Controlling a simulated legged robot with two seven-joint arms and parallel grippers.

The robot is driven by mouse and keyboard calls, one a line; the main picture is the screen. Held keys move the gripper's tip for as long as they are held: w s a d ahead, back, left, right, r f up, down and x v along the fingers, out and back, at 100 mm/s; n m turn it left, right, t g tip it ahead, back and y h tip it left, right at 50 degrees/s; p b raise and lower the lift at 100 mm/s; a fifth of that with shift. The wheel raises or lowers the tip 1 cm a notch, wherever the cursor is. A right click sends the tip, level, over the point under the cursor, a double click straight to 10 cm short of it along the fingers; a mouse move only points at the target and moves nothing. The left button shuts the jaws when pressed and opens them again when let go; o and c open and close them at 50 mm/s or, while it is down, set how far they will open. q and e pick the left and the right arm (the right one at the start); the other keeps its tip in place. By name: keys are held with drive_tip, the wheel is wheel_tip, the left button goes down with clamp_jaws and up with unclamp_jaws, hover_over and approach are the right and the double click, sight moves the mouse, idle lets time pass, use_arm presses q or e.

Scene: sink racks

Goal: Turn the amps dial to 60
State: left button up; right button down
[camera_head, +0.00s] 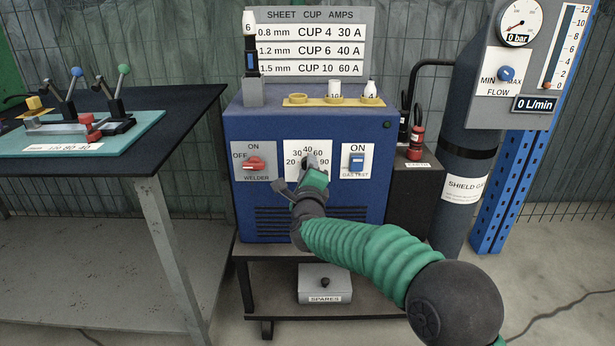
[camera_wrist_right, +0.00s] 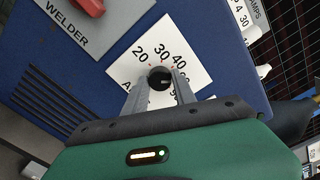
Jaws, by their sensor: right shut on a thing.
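The amps dial is a small dark round knob (camera_wrist_right: 160,76) on a white plate (camera_head: 293,148) with numbers 20, 30, 40, 60 and 90, on the front of the blue welder (camera_head: 262,128). My right gripper (camera_head: 309,167) reaches it from below right and hides most of the knob in the head view. In the right wrist view the fingers (camera_wrist_right: 159,88) stand on either side of the knob, shut on it. I cannot tell clearly which number the knob points to. My left gripper is not in view.
A red welder switch (camera_head: 254,163) is left of the dial and a blue gas test switch (camera_head: 357,161) right of it. A cup chart (camera_head: 316,40) stands above. A shield gas cylinder (camera_head: 465,160) is at right, a black-topped table (camera_head: 170,110) at left.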

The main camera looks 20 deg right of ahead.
drive_tip(key=shift+f+m+b, duration=0.45)
drive_tip(key=shift+f+m, duration=0.05)
drive_tip(key=shift+m, duration=0.2)
drive_tip(key=c, duration=1)
unclamp_jaws()
drive_tip(key=shift+r, duration=0.25)
drive_tip(key=p+v, duration=0.4)
drive_tip(key=v, duration=1.2)
drive_tip(key=shift+s+a+p, duration=0.1)
drive_tip(key=shift+s+p, duration=0.25)
drive_tip(key=shift+s, duration=0.05)
